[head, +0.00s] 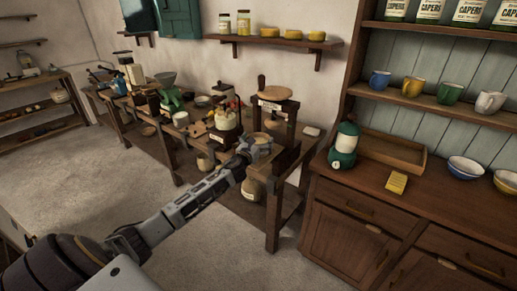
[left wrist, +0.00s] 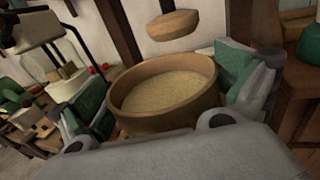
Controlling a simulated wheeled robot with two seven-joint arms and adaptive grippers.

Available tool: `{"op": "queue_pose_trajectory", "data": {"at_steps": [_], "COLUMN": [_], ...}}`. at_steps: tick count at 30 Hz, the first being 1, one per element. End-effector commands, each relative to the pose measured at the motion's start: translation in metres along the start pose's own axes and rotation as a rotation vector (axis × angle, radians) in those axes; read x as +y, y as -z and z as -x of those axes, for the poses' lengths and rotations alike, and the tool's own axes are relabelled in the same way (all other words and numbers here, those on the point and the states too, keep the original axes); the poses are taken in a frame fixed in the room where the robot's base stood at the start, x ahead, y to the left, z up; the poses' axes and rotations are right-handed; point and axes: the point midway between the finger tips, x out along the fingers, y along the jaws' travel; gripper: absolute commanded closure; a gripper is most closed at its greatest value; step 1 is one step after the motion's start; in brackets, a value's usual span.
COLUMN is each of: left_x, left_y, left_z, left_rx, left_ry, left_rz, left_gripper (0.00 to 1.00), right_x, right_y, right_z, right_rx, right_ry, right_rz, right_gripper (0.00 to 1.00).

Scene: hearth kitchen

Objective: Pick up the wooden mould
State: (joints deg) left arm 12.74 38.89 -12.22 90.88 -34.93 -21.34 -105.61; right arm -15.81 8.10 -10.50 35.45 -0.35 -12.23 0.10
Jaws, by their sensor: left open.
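The wooden mould (left wrist: 165,118) is a round, light-brown tub with a pale, grainy inside. In the left wrist view it sits between the two fingers of my left gripper (left wrist: 168,98), which is open with a green-padded finger on each side of it. Whether the pads touch its wall I cannot tell. In the head view my left gripper (head: 255,150) reaches to the near end of the long bench, in front of the press, and hides much of the mould there. My right gripper is not in view.
A wooden press with a round top (head: 276,92) stands at the bench end; its round wooden block (left wrist: 173,24) hangs above and behind the mould. A white crock (head: 225,119) stands to the left. The floor (head: 95,175) is clear.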

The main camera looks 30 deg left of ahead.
Motion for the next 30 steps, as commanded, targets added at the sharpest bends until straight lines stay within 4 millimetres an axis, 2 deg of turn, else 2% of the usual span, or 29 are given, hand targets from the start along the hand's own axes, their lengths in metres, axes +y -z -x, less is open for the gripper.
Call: {"op": "queue_pose_trajectory", "data": {"at_steps": [17, 28, 30], "left_x": [0.0001, 0.0002, 0.0003], "left_y": [-0.0002, -0.0002, -0.0024], "left_z": [-0.0034, -0.0034, -0.0037], "left_rx": [0.000, 0.000, -0.004], "left_ry": [0.000, 0.000, 0.000], "left_rz": [-0.001, -0.001, -0.001], "left_gripper": [0.00, 0.45, 0.49], "right_x": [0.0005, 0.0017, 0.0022], "right_y": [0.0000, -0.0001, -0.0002], "right_z": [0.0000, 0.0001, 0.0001], "right_rx": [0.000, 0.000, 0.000], "right_ry": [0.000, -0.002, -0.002], "right_rz": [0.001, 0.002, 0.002], "right_gripper": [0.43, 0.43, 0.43]}}
